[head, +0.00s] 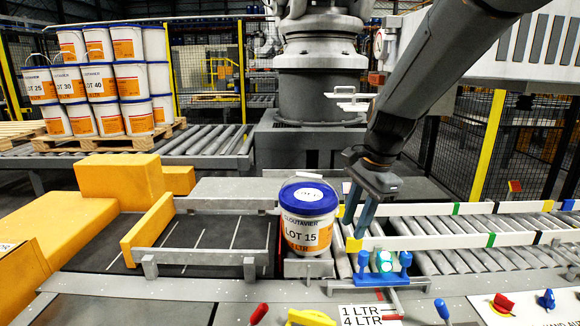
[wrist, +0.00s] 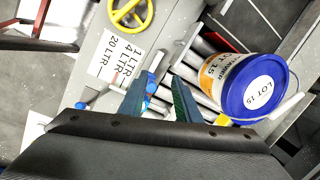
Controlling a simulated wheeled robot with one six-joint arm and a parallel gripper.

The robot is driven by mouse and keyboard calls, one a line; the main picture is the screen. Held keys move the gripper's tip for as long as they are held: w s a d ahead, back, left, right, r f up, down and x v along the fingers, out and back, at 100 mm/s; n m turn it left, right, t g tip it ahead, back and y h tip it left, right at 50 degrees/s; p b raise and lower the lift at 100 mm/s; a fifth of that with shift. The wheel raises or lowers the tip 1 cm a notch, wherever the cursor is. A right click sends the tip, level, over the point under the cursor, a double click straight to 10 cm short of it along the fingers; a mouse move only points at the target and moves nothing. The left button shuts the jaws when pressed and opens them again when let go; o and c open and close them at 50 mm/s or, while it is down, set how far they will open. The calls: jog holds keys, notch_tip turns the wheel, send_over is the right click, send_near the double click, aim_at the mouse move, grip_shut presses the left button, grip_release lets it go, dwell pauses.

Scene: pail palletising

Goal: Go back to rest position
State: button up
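A white pail (head: 307,226) with a blue lid and an orange label reading LOT 15 stands upright near the middle of the conveyor line in the head view. It also shows in the wrist view (wrist: 240,88) at the right. My gripper (head: 355,222) hangs just to the right of the pail, fingers pointing down, apart from it. In the wrist view my gripper (wrist: 158,95) shows two blue-green fingers spread apart with nothing between them. Rollers show beyond the fingers.
Stacked pails (head: 100,75) stand on a wooden pallet (head: 105,140) at the back left. A yellow block (head: 120,178) and a yellow pusher bar (head: 148,230) lie left. A roller conveyor (head: 470,232) with white rails runs right. Coloured levers and a 1 LTR/4 LTR label (head: 368,315) are in front.

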jog(key=s+d+f+n+h, duration=0.1)
jog(key=s+d+f+n, duration=0.1)
jog(key=s+f+n, duration=0.3)
jog(key=s+d+f+n+h, duration=0.1)
jog(key=s+f+n, duration=0.5)
jog(key=s, duration=0.7)
jog(key=d+n, duration=0.1)
jog(key=n, duration=0.1)
jog(key=shift+d+f+n+g, duration=0.15)
jog(key=shift+d+n+g, duration=0.05)
jog(key=shift+n+g, duration=0.1)
